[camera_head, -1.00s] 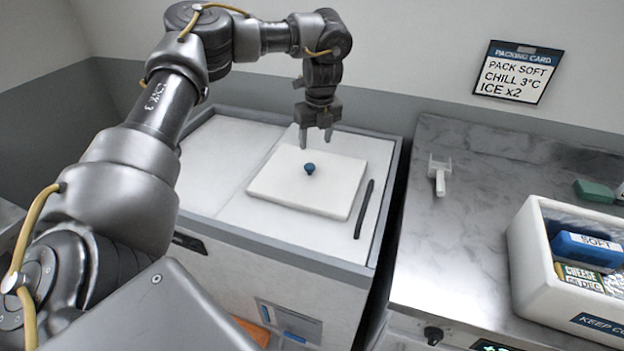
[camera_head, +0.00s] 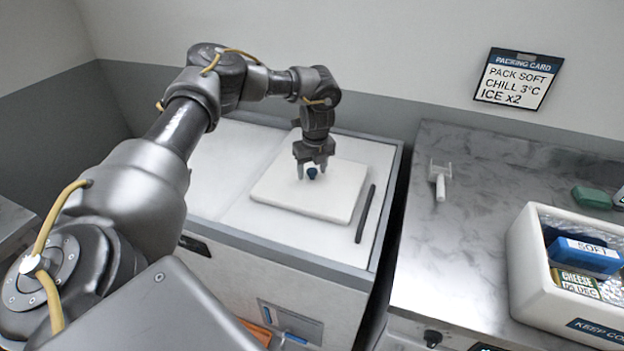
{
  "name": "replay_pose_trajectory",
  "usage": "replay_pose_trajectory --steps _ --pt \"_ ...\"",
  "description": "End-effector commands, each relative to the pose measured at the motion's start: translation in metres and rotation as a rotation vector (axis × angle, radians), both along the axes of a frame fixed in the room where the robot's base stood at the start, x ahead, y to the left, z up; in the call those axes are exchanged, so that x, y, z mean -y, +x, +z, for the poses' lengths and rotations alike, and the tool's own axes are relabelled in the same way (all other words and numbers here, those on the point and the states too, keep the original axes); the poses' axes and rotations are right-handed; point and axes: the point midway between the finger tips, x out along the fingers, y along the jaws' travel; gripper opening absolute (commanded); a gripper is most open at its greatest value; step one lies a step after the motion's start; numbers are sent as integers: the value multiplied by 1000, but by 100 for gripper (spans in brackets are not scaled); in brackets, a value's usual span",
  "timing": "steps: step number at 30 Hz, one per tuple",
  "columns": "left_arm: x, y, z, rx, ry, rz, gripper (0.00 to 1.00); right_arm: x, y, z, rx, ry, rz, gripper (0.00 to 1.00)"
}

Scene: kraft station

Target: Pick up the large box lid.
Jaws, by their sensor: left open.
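The large box lid (camera_head: 325,198) is a flat white square slab with a small dark blue knob (camera_head: 312,173) near its middle. It lies on the white top of the grey-rimmed chest at the centre. My left gripper (camera_head: 312,174) points down over the lid, its open fingers at either side of the knob. I cannot tell whether the fingers touch the knob. My right gripper does not show.
A black bar (camera_head: 365,213) lies right of the lid. On the marble counter, right, are a white-handled tool (camera_head: 440,180), a green block (camera_head: 592,197) and a white box (camera_head: 533,262) holding a blue SOFT pack (camera_head: 583,257). A packing card (camera_head: 518,78) hangs on the wall.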

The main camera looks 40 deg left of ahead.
Motion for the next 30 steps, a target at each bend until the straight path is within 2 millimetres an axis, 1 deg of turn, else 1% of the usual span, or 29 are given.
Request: replay_pose_trajectory --steps 6,7,19,20,30 --pt "0 1 -1 2 0 -1 55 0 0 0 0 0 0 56" --pt "0 1 -1 2 0 -1 54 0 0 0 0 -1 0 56" --pt "0 1 -1 2 0 -1 2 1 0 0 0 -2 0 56" --pt "0 1 -1 2 0 -1 0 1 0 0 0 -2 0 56" --pt "0 1 2 2 0 0 0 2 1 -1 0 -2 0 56"
